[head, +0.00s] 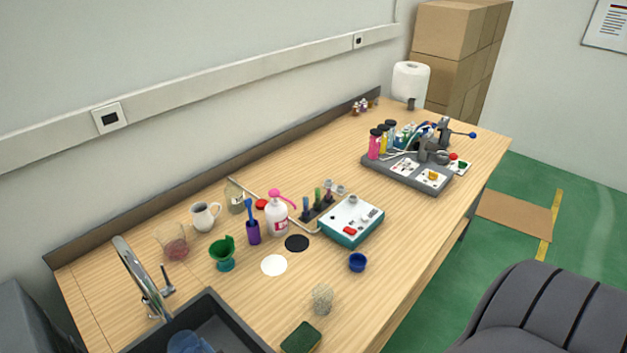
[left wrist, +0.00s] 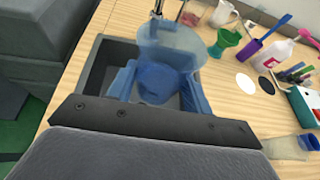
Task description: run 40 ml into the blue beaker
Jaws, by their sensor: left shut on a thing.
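The translucent blue beaker (left wrist: 168,48) is between the fingers of my left gripper (left wrist: 163,82), which is shut on it. The beaker is over the dark sink (left wrist: 104,62). In the head view, part of the beaker (head: 188,343) shows at the bottom edge, inside the sink (head: 212,313). The metal tap (head: 139,272) stands at the sink's back edge, and its spout reaches toward the sink. In the left wrist view the tap (left wrist: 184,14) is just beyond the beaker. I cannot tell whether water runs or how full the beaker is. My right gripper is not in view.
A green funnel-like cup (head: 223,256), a white jug (head: 205,217), a pink-topped bottle (head: 277,219) and a teal-sided device (head: 352,221) stand right of the sink. A sponge (head: 301,338) lies near the front edge.

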